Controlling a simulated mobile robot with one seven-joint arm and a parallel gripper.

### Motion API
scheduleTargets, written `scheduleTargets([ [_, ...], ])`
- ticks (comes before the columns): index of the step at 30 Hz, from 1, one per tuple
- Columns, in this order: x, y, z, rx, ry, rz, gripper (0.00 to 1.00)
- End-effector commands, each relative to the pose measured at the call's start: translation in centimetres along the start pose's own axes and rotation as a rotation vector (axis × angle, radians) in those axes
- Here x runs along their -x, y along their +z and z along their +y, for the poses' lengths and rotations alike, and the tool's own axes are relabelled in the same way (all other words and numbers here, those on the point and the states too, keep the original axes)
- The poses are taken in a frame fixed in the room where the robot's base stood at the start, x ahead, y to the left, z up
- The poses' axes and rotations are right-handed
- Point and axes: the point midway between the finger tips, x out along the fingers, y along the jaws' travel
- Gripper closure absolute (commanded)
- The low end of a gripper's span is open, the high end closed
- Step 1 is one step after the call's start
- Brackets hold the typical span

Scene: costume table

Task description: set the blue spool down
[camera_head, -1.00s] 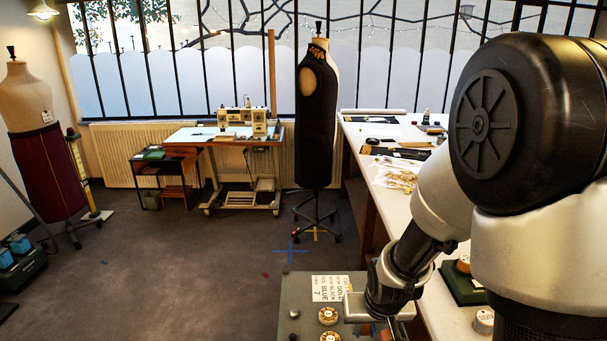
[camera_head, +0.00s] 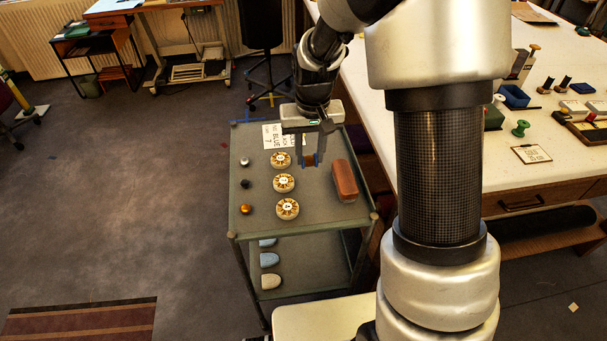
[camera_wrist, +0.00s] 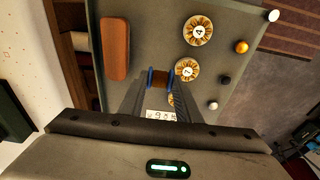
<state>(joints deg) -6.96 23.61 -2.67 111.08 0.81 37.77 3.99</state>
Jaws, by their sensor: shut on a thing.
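The blue spool (camera_head: 309,160) has blue end discs and a brown middle. My gripper (camera_head: 311,161) is shut on it, above the far part of the grey-green cart top (camera_head: 325,215). In the wrist view the spool (camera_wrist: 159,77) sits between the fingertips, just beside a round patterned disc. I cannot tell whether the spool touches the cart top.
Three patterned discs (camera_head: 284,183) stand in a row left of the gripper, with small silver, black and orange knobs (camera_head: 245,209) beyond. A brown block (camera_head: 344,180) lies to the right. A lettered card (camera_head: 278,136) lies behind.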

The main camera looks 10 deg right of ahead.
Motion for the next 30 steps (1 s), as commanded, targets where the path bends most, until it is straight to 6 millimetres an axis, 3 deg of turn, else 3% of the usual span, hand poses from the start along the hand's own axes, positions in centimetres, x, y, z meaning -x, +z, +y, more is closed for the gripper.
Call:
scheduleTargets([
  [4,-2.9,0.5,0.0,0.0,0.001,-0.004,0.94],
  [18,-7.9,1.1,0.0,0.001,0.0,-0.001,0.94],
  [29,-8.4,1.2,0.0,0.001,0.0,0.001,0.94],
  [30,-8.3,1.1,0.0,0.001,0.0,0.001,0.66],
])
